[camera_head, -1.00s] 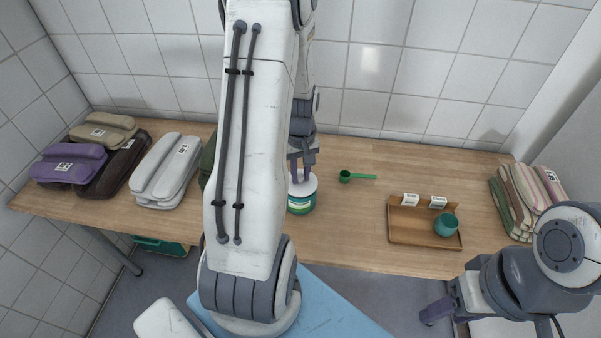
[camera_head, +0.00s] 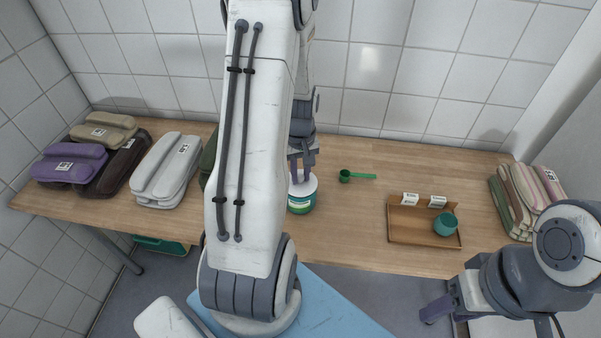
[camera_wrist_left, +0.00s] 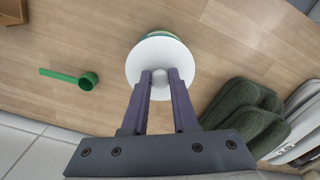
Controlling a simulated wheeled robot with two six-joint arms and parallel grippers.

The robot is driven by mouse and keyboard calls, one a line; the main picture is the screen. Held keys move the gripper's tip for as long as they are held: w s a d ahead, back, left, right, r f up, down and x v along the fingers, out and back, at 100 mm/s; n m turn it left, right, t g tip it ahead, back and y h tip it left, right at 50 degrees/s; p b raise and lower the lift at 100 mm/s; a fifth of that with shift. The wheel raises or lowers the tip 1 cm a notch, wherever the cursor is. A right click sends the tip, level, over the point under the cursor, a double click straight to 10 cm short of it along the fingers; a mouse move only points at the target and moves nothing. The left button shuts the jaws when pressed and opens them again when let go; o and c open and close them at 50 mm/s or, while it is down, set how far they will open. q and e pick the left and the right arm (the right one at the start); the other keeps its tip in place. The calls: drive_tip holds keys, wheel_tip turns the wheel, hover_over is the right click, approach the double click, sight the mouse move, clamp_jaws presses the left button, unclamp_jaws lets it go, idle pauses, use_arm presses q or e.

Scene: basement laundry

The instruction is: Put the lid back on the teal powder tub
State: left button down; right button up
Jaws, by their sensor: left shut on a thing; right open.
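The teal powder tub (camera_head: 301,205) stands on the wooden table, partly hidden behind my left arm. The white lid (camera_wrist_left: 146,62) is over the tub's mouth, and a bit of the green tub (camera_wrist_left: 153,35) shows past its edge. My left gripper (camera_head: 303,174) points down at the lid, its purple fingers shut on the round knob; this grip (camera_wrist_left: 160,77) also shows in the left wrist view. I cannot tell whether the lid is fully seated. My right gripper (camera_head: 436,311) is open and empty, low in front of the table at the right.
A green scoop (camera_head: 357,176) lies right of the tub. A wooden tray (camera_head: 408,240) with a teal cup (camera_head: 446,225) and small white cards stands further right. Folded striped cloths (camera_head: 525,200) are at the right end, several bundles (camera_head: 165,172) at the left.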

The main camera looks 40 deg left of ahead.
idle(0.3)
use_arm(q)
drive_tip(key=shift+c, duration=0.6)
unclamp_jaws()
drive_tip(key=shift+r, duration=0.1)
drive_tip(key=shift+r+p, duration=3.3)
drive_tip(key=shift+r, duration=0.1)
clamp_jaws()
drive_tip(key=shift+f, duration=0.15)
